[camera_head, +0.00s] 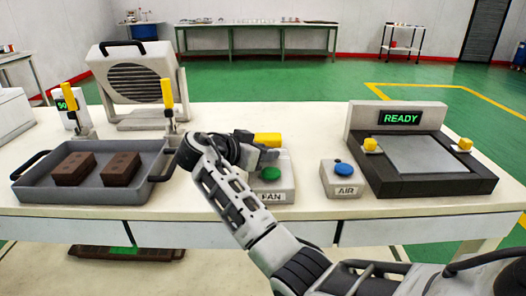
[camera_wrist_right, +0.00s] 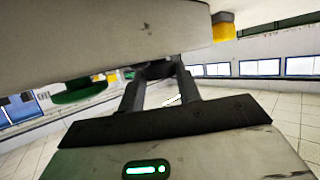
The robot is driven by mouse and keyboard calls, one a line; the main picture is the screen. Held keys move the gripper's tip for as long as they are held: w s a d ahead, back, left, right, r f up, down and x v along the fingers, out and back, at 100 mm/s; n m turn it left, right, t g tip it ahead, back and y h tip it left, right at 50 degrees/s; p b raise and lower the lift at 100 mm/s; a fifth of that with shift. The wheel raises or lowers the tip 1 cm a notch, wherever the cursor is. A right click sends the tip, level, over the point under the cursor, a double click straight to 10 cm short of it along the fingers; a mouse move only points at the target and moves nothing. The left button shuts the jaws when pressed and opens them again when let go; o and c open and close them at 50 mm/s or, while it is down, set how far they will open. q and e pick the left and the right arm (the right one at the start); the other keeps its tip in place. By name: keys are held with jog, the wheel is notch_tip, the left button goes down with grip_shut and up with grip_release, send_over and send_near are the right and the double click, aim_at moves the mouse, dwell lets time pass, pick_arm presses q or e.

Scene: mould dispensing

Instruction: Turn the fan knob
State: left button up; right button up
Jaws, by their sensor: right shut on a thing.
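The fan control box (camera_head: 282,190), labelled FAN, stands on the table near the front edge, with a green button (camera_head: 271,173) on its front. A yellow piece (camera_head: 267,140) shows behind my right gripper (camera_head: 262,157). The right gripper is at the top of the box, shut on the fan knob, which its fingers mostly hide. In the right wrist view the fingers (camera_wrist_right: 158,88) close around a dark part beside the pale box (camera_wrist_right: 100,40); the green button (camera_wrist_right: 85,92) shows at the left. The fan (camera_head: 140,80) stands at the back left. My left gripper is out of view.
A grey tray (camera_head: 25,184) with two brown blocks lies at the left, close to my right arm. The AIR box (camera_head: 341,180) with a blue button stands right of the FAN box. A dark station (camera_head: 425,187) with a READY display is further right.

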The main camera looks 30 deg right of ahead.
jog(key=o, duration=1)
jog(key=shift+c, duration=0.2)
jog(key=v, duration=1.6)
jog(key=shift+f, duration=0.1)
